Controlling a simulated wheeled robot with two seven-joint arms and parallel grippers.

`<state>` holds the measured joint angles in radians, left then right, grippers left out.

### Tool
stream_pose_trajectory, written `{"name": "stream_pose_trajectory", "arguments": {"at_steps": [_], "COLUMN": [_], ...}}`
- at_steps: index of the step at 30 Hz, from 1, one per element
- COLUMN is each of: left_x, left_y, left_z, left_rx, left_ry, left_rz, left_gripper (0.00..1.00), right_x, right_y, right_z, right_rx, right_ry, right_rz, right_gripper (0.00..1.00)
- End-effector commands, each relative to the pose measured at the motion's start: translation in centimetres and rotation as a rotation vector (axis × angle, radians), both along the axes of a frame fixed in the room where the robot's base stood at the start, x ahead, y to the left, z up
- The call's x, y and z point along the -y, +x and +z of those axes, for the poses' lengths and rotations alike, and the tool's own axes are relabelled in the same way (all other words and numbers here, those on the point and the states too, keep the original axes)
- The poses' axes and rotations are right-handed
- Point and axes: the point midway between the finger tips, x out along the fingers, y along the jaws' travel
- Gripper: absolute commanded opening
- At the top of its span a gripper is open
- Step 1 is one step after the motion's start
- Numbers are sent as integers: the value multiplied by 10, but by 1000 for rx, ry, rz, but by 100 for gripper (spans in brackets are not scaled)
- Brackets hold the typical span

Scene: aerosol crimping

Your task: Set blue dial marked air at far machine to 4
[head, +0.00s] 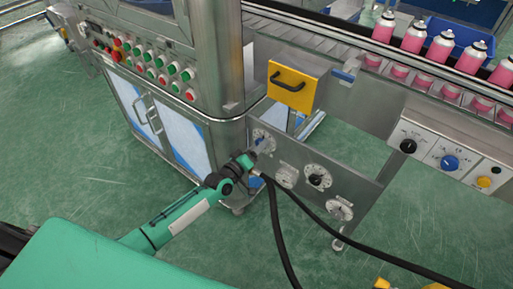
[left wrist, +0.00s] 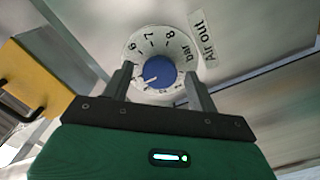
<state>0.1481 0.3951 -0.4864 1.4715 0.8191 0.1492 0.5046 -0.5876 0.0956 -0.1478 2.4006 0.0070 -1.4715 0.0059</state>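The blue dial (left wrist: 160,74) sits on a round white scale, beside a label reading "Air out", in the left wrist view. The figures 6, 7, 8 and "bar" show on the scale. The dial's white pointer is turned toward the lower left; the figure there is hard to read beside the finger. My left gripper (left wrist: 158,85) has one finger on each side of the dial, with gaps visible, so it looks open. In the head view my left gripper (head: 256,154) is at the upper left dial of the metal panel (head: 295,157). My right gripper is not in view.
A yellow box with a black handle (head: 292,88) is above the panel. Other dials (head: 317,176) are to the right, with black hoses in front. Another blue knob (head: 449,162) is on the box at right. A button console (head: 150,65) stands left. Pink cans line the conveyor.

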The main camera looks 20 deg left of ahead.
Motion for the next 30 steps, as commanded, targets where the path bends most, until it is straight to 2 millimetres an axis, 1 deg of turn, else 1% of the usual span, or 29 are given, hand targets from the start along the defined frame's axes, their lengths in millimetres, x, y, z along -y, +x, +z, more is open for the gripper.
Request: {"name": "stream_pose_trajectory", "arguments": {"at_steps": [7, 11, 14, 24, 30], "left_x": [-1, -4, -9, -31, -42], "left_y": [-1, -10, -24, -86, -114], "left_z": [0, 0, 0, -1, -1], "left_rx": [0, 0, -2, -2, -2], "left_ry": [0, 1, 1, 2, 2], "left_rz": [0, 1, 0, 0, 0], "left_gripper": [59, 59, 59, 59, 59], "right_x": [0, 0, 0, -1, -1], "right_y": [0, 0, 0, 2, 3], "right_z": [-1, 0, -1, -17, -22], "right_rx": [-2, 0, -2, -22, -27], "right_ry": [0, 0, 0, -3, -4], "right_rz": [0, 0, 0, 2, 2], "right_gripper": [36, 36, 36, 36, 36]}}
